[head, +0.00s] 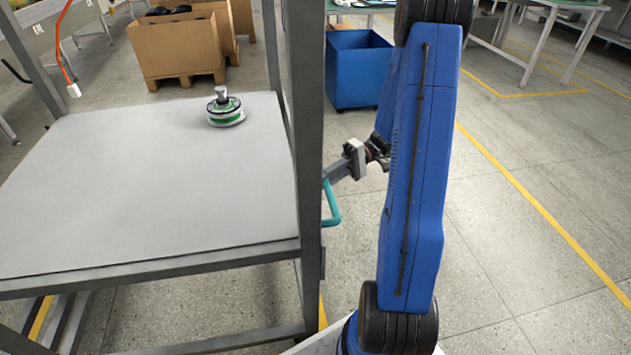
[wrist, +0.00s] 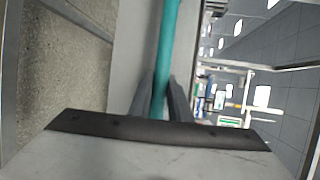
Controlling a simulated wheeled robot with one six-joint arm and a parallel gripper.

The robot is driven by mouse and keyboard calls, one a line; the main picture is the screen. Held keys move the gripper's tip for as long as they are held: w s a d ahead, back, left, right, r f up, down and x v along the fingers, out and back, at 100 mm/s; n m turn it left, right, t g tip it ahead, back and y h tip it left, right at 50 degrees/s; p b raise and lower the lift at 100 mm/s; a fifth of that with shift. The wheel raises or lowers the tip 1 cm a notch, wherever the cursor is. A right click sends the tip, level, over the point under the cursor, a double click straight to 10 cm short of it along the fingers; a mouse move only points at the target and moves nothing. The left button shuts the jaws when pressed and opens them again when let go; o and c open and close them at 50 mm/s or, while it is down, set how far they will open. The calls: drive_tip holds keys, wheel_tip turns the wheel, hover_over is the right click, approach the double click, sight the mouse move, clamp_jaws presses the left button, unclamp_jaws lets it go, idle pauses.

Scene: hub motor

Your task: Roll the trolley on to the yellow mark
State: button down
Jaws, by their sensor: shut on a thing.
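The trolley looks to be the grey steel frame with a flat grey top (head: 150,180) on the left of the head view. Its wheels are not visible. A teal bar handle (head: 333,208) stands out from the right side of its near post. My gripper (head: 330,180) is at the upper part of this handle. In the wrist view the teal handle (wrist: 167,45) runs between the two fingers (wrist: 162,98), which are shut on it. Yellow strips show on the floor under the frame (head: 41,318) and by its post (head: 323,310). I cannot tell which yellow marking is the mark.
A round green-and-white hub motor part (head: 226,108) stands on the grey top. A blue bin (head: 355,72) and cardboard boxes (head: 175,48) stand behind. Open floor (head: 540,200) with a yellow line (head: 540,208) lies to the right. An orange cable (head: 62,45) hangs at the upper left.

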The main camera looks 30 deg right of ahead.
drive_tip(key=shift+s+d, duration=0.1)
drive_tip(key=shift+d, duration=0.1)
drive_tip(key=c, duration=1.6)
unclamp_jaws()
drive_tip(key=shift+d, duration=0.1)
drive_tip(key=shift+c, duration=0.2)
drive_tip(key=shift+d, duration=0.1)
drive_tip(key=w+d+r, duration=0.1)
drive_tip(key=d+r, duration=0.2)
drive_tip(key=d, duration=1.4)
drive_tip(key=shift+w, duration=0.25)
